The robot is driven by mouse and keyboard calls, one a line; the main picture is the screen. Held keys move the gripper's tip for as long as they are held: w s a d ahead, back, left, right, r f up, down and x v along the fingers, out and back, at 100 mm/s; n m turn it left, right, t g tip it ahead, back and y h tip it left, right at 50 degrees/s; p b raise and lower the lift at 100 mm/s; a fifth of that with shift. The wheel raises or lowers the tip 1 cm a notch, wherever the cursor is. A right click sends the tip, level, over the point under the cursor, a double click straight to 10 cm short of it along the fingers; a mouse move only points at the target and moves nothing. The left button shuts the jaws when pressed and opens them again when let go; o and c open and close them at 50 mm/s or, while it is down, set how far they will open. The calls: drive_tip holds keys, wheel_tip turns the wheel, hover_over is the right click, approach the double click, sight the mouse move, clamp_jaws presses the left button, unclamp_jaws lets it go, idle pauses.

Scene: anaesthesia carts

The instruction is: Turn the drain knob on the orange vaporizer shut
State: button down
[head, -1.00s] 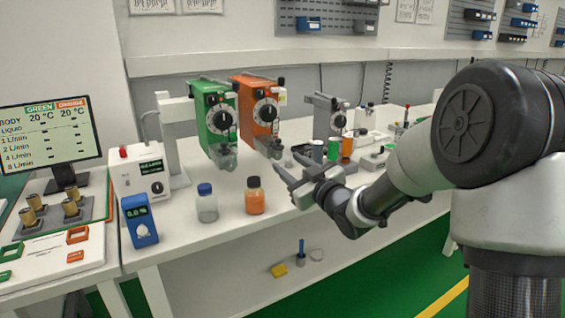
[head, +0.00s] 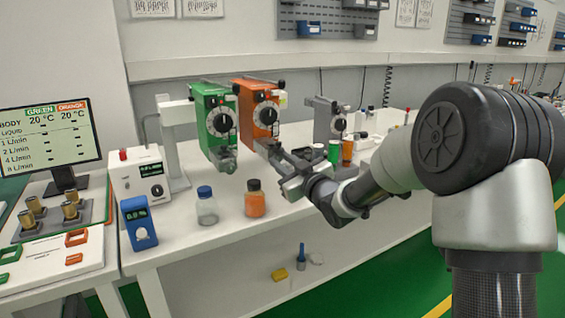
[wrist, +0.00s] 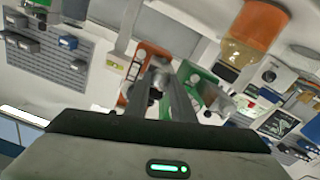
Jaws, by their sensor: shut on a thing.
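The orange vaporizer (head: 258,97) hangs beside the green vaporizer (head: 215,122), with its black dial facing me. My gripper (head: 274,151) is at the lower front of the orange vaporizer. In the wrist view the two fingers (wrist: 162,88) are close together and shut on the drain knob (wrist: 157,76), at the grey fitting under the orange body (wrist: 133,84). In the head view my fingers largely hide the knob, and its turn angle cannot be told.
A clear bottle (head: 207,206) and an orange-filled bottle (head: 255,199) stand on the bench in front of the vaporizers. Green (head: 334,151) and orange (head: 347,149) cylinders stand to the right, near my wrist. A grey vaporizer (head: 328,120) is behind them.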

drive_tip(key=shift+m, duration=0.3)
drive_tip(key=m+p, duration=0.2)
drive_tip(key=m, duration=0.2)
drive_tip(key=shift+r, duration=0.1)
drive_tip(key=shift+m+y+p, duration=0.3)
drive_tip(key=shift+m+p, duration=0.55)
drive_tip(key=shift+m, duration=0.25)
drive_tip(key=c, duration=1.5)
unclamp_jaws()
drive_tip(key=shift+d, duration=0.1)
drive_tip(key=p+v, duration=0.2)
drive_tip(key=v, duration=1.5)
drive_tip(key=shift+s+d+r, duration=0.1)
drive_tip(key=shift+s, duration=0.05)
